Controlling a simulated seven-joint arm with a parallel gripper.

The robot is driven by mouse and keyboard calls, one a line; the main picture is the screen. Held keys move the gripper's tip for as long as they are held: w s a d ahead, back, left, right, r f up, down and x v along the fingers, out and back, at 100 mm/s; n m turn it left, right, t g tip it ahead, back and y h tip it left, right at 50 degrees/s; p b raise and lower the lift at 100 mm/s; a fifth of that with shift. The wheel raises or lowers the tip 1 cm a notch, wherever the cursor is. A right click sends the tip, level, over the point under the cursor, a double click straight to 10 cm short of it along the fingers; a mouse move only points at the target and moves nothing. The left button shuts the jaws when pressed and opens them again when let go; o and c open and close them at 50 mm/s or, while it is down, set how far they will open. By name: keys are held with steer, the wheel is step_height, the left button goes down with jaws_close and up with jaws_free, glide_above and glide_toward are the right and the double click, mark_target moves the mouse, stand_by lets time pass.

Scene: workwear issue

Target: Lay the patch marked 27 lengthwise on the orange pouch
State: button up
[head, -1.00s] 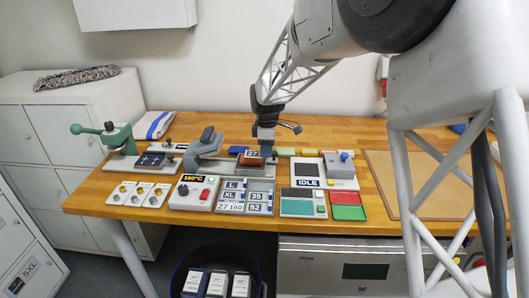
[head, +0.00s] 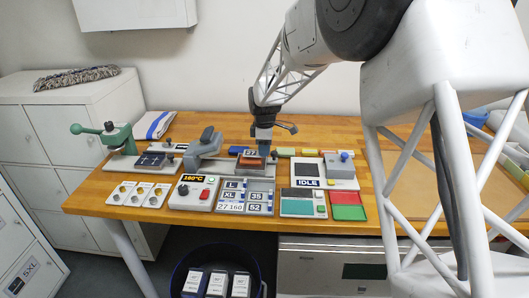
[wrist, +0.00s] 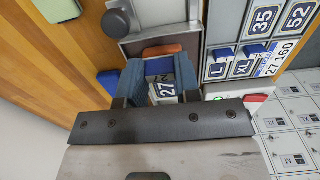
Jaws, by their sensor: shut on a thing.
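The patch marked 27 (wrist: 166,88) is white and dark blue. It sits between the two blue fingers of my gripper (wrist: 158,84), which is shut on it. In the head view the patch (head: 250,153) shows just left of my gripper (head: 261,150). The orange pouch (head: 249,162) lies on the grey bed of the press, directly below the patch in that view. In the wrist view only a rounded orange end of the pouch (wrist: 162,50) shows beyond the patch; the rest is hidden. I cannot tell whether patch and pouch touch.
The press (head: 205,146) with its grey head stands left of my gripper. A tray of marked patches (head: 232,206) lies in front.

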steer(key=shift+f, duration=0.85)
steer(key=shift+f, duration=0.2)
steer(key=o, duration=0.9)
steer(key=shift+r, duration=0.1)
step_height(320, 180, up, 12)
steer(key=shift+r, duration=0.1)
stand_by(0.5)
